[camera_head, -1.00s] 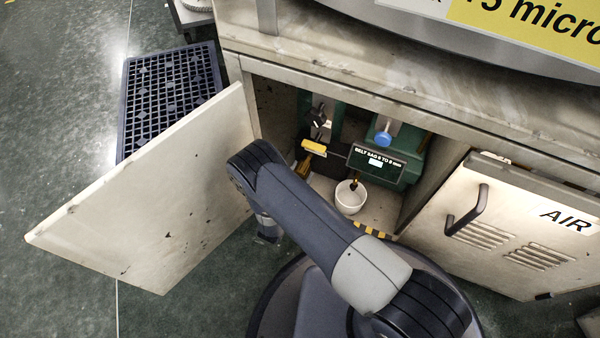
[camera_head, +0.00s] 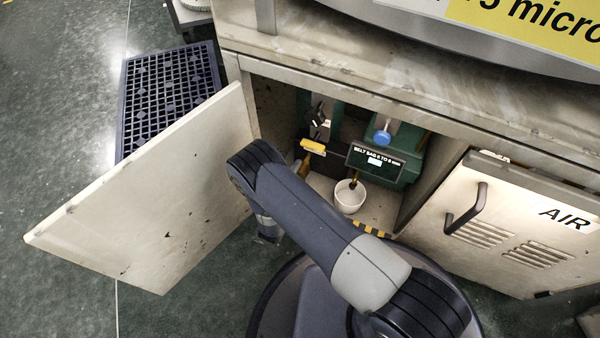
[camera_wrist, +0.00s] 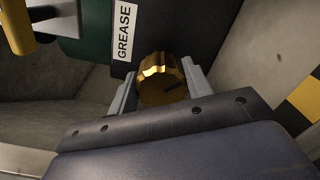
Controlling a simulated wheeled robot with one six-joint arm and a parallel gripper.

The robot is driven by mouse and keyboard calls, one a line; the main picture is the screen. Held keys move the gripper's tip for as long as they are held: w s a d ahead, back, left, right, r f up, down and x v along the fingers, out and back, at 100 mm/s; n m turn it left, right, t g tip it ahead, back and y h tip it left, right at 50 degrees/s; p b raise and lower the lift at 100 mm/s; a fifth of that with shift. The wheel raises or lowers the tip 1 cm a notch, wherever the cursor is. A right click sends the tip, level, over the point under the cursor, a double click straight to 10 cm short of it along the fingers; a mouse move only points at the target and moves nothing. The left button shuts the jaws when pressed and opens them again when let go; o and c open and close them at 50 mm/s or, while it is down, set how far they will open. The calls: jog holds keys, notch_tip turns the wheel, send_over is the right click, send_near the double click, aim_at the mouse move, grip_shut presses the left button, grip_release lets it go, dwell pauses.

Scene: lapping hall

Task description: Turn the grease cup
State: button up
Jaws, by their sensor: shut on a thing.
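The brass grease cup (camera_wrist: 162,80) has a ridged rim and sits below a white GREASE label (camera_wrist: 125,32) in the wrist view. My gripper (camera_wrist: 158,84) is shut on it, one grey finger on each side. The cup's lower part is hidden by the gripper body. In the head view my arm reaches into the open cabinet and covers most of the gripper, so I cannot clearly make out the cup there.
The open cabinet door (camera_head: 150,200) stands left of my arm. Inside are a yellow handle (camera_head: 313,147), a blue knob (camera_head: 382,138), a BELT SAG sign (camera_head: 376,161) and a white bowl (camera_head: 349,199). A closed AIR door (camera_head: 520,225) is at right.

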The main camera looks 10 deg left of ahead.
dwell(0.3)
jog(key=o, duration=1)
jog(key=shift+c, duration=0.2)
jog(key=p+v, duration=0.3)
jog(key=v, duration=0.7)
jog(key=shift+s, duration=0.4)
jog(key=shift+w, duration=0.1)
jog(key=b+x, duration=0.3)
jog(key=x, duration=0.7)
jog(key=shift+w, duration=0.35)
